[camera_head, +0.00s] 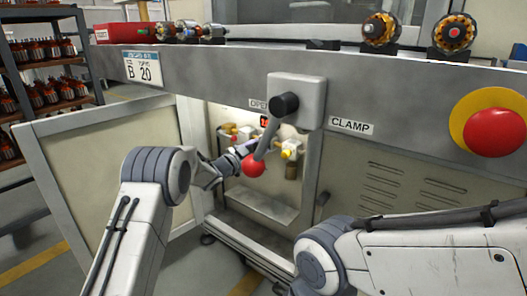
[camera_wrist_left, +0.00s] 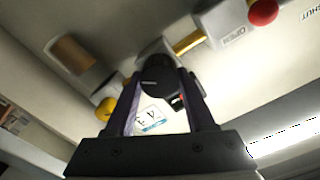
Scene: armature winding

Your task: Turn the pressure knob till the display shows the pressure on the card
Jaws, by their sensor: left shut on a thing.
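The black pressure knob (camera_wrist_left: 160,82) sits between the fingers of my left gripper (camera_wrist_left: 168,92), which is shut on it. In the head view my left gripper (camera_head: 236,158) reaches into the open cabinet, beside the red-balled lever. A small dark display with red light (camera_wrist_left: 179,101) shows behind the fingers, too small and covered to read. In the head view a red-lit patch (camera_head: 264,121) is partly hidden by the lever. A white card (camera_head: 143,69) on the bench front reads B 20, its small print unclear. My right gripper is out of view.
The lever with a red ball (camera_head: 254,166) hangs before the cabinet opening. An open cabinet door (camera_head: 105,175) stands left. Brass and yellow fittings (camera_head: 291,151) sit inside. A red emergency button (camera_head: 495,132) is at the right. Several armatures (camera_head: 380,29) stand on the bench.

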